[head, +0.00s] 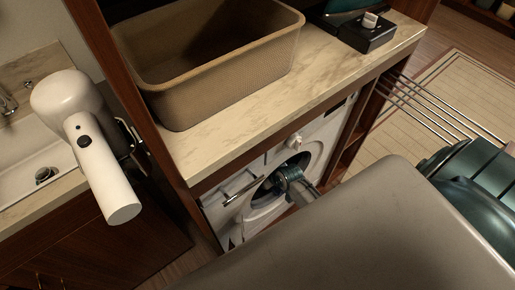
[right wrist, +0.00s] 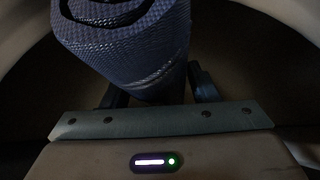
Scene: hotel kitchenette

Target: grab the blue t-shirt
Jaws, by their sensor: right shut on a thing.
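The blue t-shirt (right wrist: 135,50) shows in the right wrist view as a rolled or bunched piece of blue textured cloth. My right gripper (right wrist: 155,95) is shut on it, with a dark finger on each side of the cloth's lower end. In the head view, the end of my right arm reaches into the round opening of the white washing machine (head: 327,137), under the counter. The shirt is hard to make out there in the dark drum.
A tan woven basket (head: 215,85) and a black box (head: 355,33) stand on the marble counter (head: 235,135) above the washer. A sink (head: 45,165) is at the left. A metal rod rack (head: 440,105) is at the right, over a pale rug (head: 455,75).

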